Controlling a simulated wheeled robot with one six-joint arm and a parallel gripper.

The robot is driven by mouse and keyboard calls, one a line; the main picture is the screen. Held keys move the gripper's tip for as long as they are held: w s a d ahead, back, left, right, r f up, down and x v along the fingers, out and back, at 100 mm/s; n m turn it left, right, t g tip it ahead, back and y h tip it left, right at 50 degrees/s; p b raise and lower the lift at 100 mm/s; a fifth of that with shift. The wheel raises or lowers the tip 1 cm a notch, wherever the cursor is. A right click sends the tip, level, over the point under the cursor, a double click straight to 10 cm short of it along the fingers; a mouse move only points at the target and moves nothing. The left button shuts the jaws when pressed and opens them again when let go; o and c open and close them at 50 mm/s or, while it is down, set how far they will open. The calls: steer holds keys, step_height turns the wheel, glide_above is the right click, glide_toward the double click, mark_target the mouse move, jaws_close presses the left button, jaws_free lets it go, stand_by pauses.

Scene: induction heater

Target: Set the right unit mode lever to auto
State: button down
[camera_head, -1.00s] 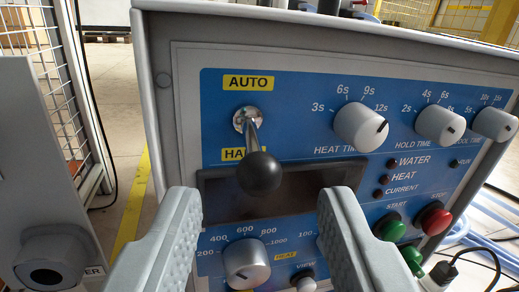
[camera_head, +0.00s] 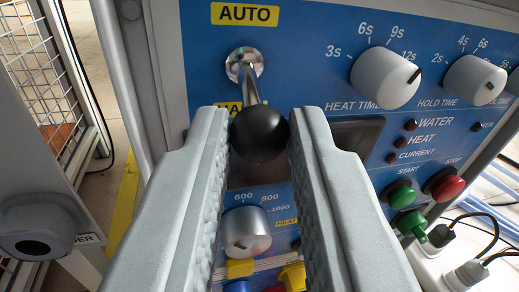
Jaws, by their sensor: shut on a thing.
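The mode lever (camera_head: 250,86) is a metal stem with a black ball knob (camera_head: 260,134) on a blue control panel. Its round metal base sits between the yellow AUTO label (camera_head: 245,14) above and a partly covered yellow label (camera_head: 234,110) below. The lever tilts down, toward the lower label. My gripper (camera_head: 260,136) is shut on the black knob, with one grey finger on each side of it. The fingers hide parts of the panel's dark display (camera_head: 355,134) and lower controls.
Grey timer knobs (camera_head: 385,78) stand to the right of the lever. Green START (camera_head: 400,193) and red STOP (camera_head: 444,184) buttons sit lower right. A grey dial (camera_head: 247,233) lies below the lever. A grey box (camera_head: 38,205) stands at the left, near a mesh fence (camera_head: 40,85).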

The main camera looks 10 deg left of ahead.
steer(key=shift+r, duration=0.1)
steer(key=shift+w+a+r+n+g+h, duration=0.15)
steer(key=shift+r+n+g+h, duration=0.45)
steer(key=shift+g, duration=0.95)
steer(key=shift+w+r+g+h, duration=0.1)
steer(key=shift+r+g+h, duration=0.25)
steer(key=shift+r+g, duration=0.85)
steer(key=shift+w+a+r+n+g+h, duration=0.15)
steer(key=shift+r+n+g+h, duration=0.25)
steer(key=shift+g, duration=1.45)
steer(key=c, duration=1.3)
jaws_free()
steer(key=shift+r, duration=0.1)
steer(key=a+v, duration=0.1)
steer(key=v, duration=1.6)
steer(key=shift+d, duration=0.45)
